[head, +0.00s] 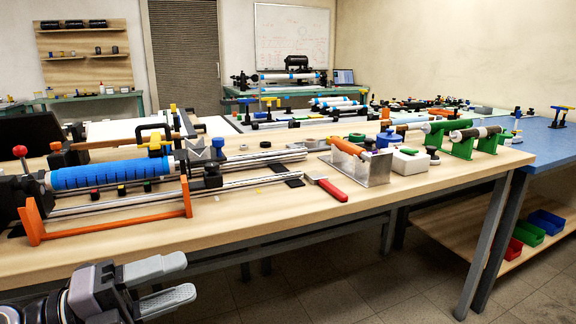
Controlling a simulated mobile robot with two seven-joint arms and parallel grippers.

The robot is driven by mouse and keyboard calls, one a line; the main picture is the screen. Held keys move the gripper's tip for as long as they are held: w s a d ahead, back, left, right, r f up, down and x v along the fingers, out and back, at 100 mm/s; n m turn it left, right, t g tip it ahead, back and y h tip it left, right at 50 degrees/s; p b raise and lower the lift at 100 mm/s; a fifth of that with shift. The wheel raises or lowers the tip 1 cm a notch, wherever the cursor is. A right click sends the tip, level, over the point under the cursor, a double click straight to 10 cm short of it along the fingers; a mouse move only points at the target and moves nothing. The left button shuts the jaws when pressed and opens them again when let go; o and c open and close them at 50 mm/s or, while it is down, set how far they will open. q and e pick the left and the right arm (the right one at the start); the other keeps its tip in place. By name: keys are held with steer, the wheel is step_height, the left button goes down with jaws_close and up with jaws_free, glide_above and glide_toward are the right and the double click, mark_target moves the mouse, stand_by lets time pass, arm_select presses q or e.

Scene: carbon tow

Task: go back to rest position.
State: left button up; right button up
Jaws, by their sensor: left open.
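My left gripper (172,284) is at the lower left of the head view. Its two grey fingers point right and stand apart, with nothing between them. It is in front of the wooden workbench (420,193) and lower than its top, clear of the front edge. My right gripper is not in view.
On the bench lie a blue-wrapped roller (110,173) on metal rails, an orange frame (120,231), a red-handled tool (332,190), a metal holder (362,168) and green stands (462,147). A blue table (545,140) adjoins at right. Open floor (330,290) shows in front.

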arm_select(q)
step_height(320, 180, down, 14)
steer(key=a+n+t+y, duration=0.3)
steer(key=n+t+y, duration=0.55)
steer(key=n, duration=1.15)
steer(key=s+d+f+n+g+y, duration=0.1)
steer(key=s+f+n+g+y, duration=0.25)
steer(key=f, duration=0.55)
steer(key=s+d+f+n+g+y, duration=0.1)
steer(key=s+d+f+n+g, duration=0.15)
steer(key=s+f+n, duration=0.45)
steer(key=s+a+r+m+g+y+p, duration=0.1)
steer(key=s+a+r+p, duration=0.1)
steer(key=r+p, duration=1.1)
steer(key=a+p, duration=0.1)
steer(key=p, duration=0.6)
steer(key=shift+a+r+p, duration=0.15)
steer(key=shift+a+p, duration=0.2)
steer(key=shift+p, duration=0.05)
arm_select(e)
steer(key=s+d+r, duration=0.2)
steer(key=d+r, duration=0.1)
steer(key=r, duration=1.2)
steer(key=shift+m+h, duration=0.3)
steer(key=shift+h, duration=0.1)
